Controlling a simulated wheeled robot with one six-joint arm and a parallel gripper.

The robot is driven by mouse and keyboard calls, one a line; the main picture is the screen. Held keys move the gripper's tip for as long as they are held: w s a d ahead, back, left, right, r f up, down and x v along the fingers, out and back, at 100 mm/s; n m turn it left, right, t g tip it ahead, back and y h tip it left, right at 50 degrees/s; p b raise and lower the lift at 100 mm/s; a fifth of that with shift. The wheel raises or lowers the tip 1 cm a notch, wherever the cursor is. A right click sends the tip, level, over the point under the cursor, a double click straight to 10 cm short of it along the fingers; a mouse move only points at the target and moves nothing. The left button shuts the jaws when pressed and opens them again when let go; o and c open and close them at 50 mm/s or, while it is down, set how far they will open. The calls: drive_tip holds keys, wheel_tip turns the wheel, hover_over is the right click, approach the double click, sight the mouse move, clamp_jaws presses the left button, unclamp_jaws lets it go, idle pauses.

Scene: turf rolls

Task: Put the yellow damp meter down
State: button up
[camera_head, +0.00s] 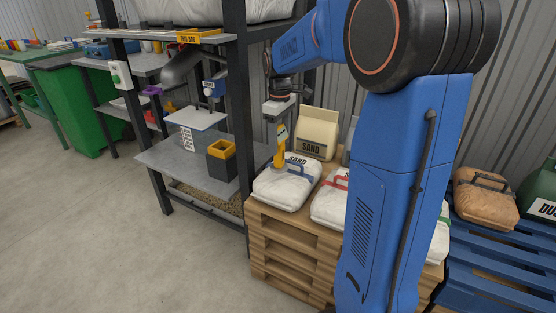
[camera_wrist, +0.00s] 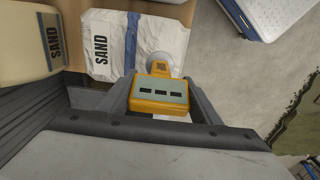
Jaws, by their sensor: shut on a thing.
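The yellow damp meter (camera_head: 281,146) is held upright by my gripper (camera_head: 279,127) over the white sand bag with a blue strap (camera_head: 285,190). In the wrist view the meter (camera_wrist: 160,95) sits between the two dark fingers of my gripper (camera_wrist: 160,98), which are shut on it. Its grey face with dark marks points toward the camera. The white sand bag (camera_wrist: 105,50) lies just beyond it in the wrist view. The meter's lower end looks close to the bag's top; I cannot tell whether it touches.
A cream sand sack (camera_head: 317,133) stands behind on the wooden pallet stack (camera_head: 290,240). A white bag with a red strap (camera_head: 328,207) lies to the right. The grey shelf rack (camera_head: 190,170) on the left holds a dark box with a yellow rim (camera_head: 221,160). The floor at left is clear.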

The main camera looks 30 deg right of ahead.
sight(280, 155)
drive_tip(key=shift+f, duration=2.9)
drive_tip(key=shift+f, duration=0.1)
drive_tip(key=o, duration=1.3)
